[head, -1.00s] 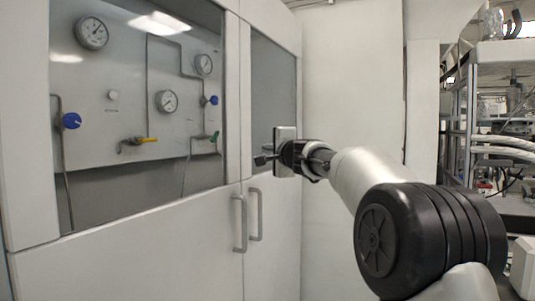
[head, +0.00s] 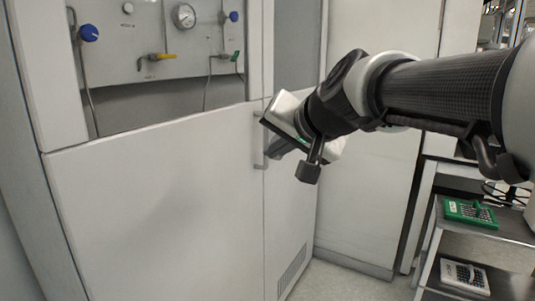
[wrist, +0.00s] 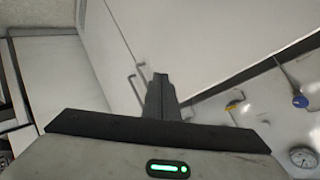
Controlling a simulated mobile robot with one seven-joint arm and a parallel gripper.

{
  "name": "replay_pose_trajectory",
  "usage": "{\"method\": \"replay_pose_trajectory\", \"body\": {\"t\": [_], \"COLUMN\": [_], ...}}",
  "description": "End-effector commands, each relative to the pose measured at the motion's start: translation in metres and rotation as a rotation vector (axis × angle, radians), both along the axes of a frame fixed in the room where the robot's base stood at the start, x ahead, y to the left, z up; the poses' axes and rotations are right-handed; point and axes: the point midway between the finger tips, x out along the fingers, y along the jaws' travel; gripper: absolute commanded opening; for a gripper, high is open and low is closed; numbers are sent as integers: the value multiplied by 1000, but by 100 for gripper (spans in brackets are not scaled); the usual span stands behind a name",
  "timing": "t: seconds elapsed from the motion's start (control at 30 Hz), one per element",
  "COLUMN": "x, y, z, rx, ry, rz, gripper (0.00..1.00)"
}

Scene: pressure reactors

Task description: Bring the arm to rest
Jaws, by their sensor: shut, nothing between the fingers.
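My gripper (head: 277,152) hangs in front of the white cabinet (head: 165,190) in the head view, pointing down and left, with the arm coming in from the right. In the wrist view its fingers (wrist: 160,82) are together, with nothing between them. A door handle (head: 259,140) lies behind the gripper in the head view and is partly hidden by it. I cannot tell how far apart they are.
Blue-knobbed valves (head: 88,33), a yellow-handled valve (head: 160,57) and a gauge (head: 184,16) sit behind the cabinet window. At right, a shelf cart holds a green rack (head: 470,213) and a white rack (head: 465,274). Floor (head: 350,278) shows between cabinet and cart.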

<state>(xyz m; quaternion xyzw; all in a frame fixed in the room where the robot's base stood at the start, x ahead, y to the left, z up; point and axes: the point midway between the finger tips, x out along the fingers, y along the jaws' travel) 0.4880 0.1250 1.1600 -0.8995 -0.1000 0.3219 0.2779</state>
Motion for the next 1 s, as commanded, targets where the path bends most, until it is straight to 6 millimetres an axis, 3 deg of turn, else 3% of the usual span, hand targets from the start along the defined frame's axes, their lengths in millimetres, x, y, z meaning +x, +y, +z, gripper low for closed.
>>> {"method": "replay_pose_trajectory", "body": {"t": [0.03,0.2,0.47,0.5,0.53,0.67,1.0], "x": [-31,-115,-221,-221,-219,-219,-218], "y": [-13,-60,-126,-127,-126,-126,-126], "z": [-23,-96,-183,-155,-140,-97,42], "rx": [-83,-325,-593,-599,-596,-594,-593], "ry": [38,182,381,384,382,383,381], "rz": [19,70,116,118,117,117,116], "gripper": [0,0,0,0,0,0,0]}}
